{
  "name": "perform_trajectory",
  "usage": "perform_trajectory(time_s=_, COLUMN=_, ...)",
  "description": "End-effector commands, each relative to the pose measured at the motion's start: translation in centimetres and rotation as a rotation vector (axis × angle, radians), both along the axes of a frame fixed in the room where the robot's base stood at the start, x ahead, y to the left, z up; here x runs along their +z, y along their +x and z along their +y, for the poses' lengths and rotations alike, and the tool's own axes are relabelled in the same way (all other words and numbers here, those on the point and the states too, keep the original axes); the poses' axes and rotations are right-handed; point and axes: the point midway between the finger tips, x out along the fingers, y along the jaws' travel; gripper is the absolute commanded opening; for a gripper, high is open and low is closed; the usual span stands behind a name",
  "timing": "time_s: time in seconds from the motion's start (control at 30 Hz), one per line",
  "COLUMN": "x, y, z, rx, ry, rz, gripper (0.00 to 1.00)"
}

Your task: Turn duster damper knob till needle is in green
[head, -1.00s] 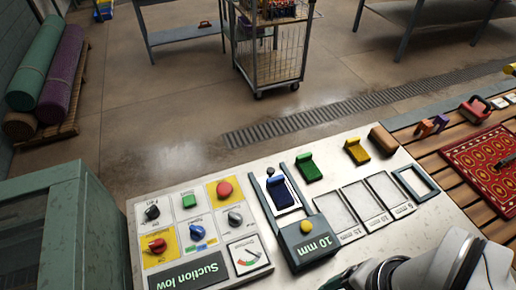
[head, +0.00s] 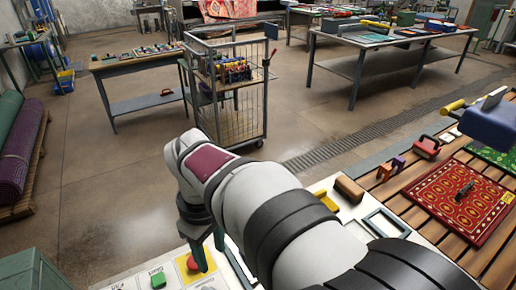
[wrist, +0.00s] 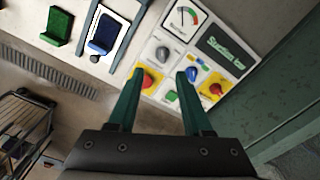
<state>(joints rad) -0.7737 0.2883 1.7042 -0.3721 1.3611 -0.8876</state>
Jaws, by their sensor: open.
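The control panel shows in the wrist view with a dial gauge (wrist: 187,17), a dark sign (wrist: 226,47), a grey knob (wrist: 162,53), a red button on yellow (wrist: 150,80), a green button (wrist: 170,98) and a red knob on yellow (wrist: 213,90). A blue knob is partly behind the right finger. The knob labels and needle position are too small to read. My gripper (wrist: 159,74) is open and empty above the panel, its fingers pointing toward the grey knob and red button. In the head view, my arm hides the gauge and most knobs; the green button (head: 158,280) shows.
A red rug (head: 460,200) lies on the slatted bench at right. A wire cart (head: 232,95) stands beyond the panel, on open floor.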

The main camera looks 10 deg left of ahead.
Motion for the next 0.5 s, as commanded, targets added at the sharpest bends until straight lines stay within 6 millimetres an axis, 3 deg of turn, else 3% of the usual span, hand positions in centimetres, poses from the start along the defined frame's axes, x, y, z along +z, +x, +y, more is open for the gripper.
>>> perform_trajectory(time_s=0.03, x=-0.6, y=-0.2, z=1.8, rx=0.082, ry=-0.006, rz=-0.005, gripper=0.5)
perform_trajectory(time_s=0.1, x=-1.2, y=-0.2, z=2.9, rx=0.143, ry=-0.007, rz=-0.01, gripper=0.5)
perform_trajectory(time_s=0.27, x=-4.4, y=-0.3, z=2.9, rx=0.149, ry=-0.01, rz=-0.008, gripper=0.5)
perform_trajectory(time_s=0.5, x=-11.7, y=-0.3, z=2.8, rx=0.145, ry=-0.009, rz=-0.007, gripper=0.5)
